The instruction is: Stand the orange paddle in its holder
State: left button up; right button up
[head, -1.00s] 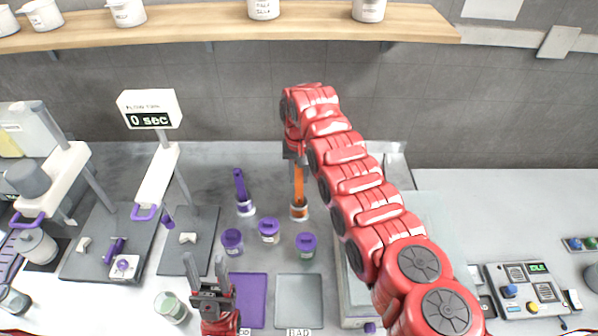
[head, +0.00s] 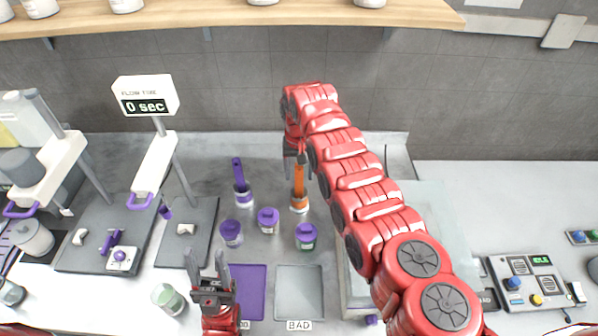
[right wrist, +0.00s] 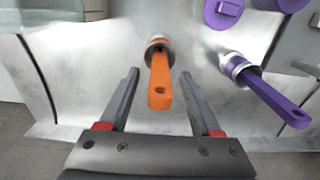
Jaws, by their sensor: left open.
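The orange paddle (head: 298,180) stands upright, lower end in its small metal-and-white holder (head: 299,205) on the grey bench. In the right wrist view the paddle (right wrist: 160,82) has its lower end inside the round holder (right wrist: 159,43). My right gripper (right wrist: 160,74) is open, one finger on each side of the paddle with gaps showing, so it does not grip it. In the head view the right gripper (head: 297,158) is at the paddle's top, partly hidden by my arm. My left gripper (head: 206,258) is open and empty at the front left.
A purple paddle (head: 238,175) stands in a similar holder just left. Several purple-lidded jars (head: 268,220) stand in front. A purple mat (head: 250,290) and a grey "BAD" mat (head: 299,290) lie nearer. A flow-time stand (head: 155,170) is at left. The bench behind the paddles is clear.

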jog(key=shift+r, duration=0.6)
notch_tip(320, 180, up, 8)
jog(key=shift+f, duration=0.1)
notch_tip(320, 180, up, 8)
jog(key=p, duration=0.5)
jog(key=shift+r, duration=0.25)
